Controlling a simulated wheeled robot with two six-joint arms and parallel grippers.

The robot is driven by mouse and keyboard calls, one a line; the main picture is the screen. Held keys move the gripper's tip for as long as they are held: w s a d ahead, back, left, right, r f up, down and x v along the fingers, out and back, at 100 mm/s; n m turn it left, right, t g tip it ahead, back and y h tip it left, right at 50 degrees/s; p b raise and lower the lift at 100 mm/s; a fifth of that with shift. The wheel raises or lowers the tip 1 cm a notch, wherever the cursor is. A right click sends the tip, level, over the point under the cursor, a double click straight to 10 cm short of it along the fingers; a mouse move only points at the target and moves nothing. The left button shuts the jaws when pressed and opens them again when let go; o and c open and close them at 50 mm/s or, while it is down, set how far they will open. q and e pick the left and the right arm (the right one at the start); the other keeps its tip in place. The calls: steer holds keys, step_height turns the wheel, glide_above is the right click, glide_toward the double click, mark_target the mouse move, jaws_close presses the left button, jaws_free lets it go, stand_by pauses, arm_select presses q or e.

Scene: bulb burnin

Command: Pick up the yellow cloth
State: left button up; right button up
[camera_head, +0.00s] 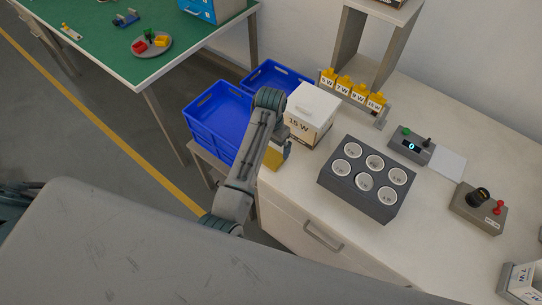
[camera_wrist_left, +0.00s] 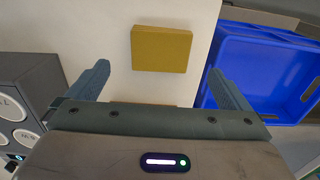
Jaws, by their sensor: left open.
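The yellow cloth (camera_wrist_left: 161,48) shows in the left wrist view as a flat, folded-looking yellow rectangle on the pale worktop. In the head view the cloth (camera_head: 272,159) is partly hidden by my left arm and gripper, near the worktop's left edge. My left gripper (camera_wrist_left: 158,72) is open, with its two fingers apart on either side of the cloth's near edge in the wrist picture. Nothing shows between the fingers. In the head view the left gripper (camera_head: 284,150) is beside the cloth; its height above it is unclear. My right gripper is not in view.
A white 15 W box (camera_head: 311,113) stands just behind the gripper. Blue crates (camera_head: 218,118) are to the left, off the worktop. A dark socket block (camera_head: 341,186) with several round sockets is to the right. A control box (camera_head: 410,146) and a switch box (camera_head: 476,209) stand farther right.

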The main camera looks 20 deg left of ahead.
mark_target(271, 156)
arm_select(q)
steer(key=shift+f, duration=0.85)
steer(key=shift+f+p, duration=0.5)
steer(key=shift+p, duration=0.15)
steer(key=f+p, duration=0.1)
steer(key=f, duration=0.2)
steer(key=shift+w+f, duration=0.15)
steer(key=shift+w, duration=0.05)
steer(key=shift+f, duration=0.5)
steer(key=c, duration=1)
steer(key=shift+w+r, duration=0.1)
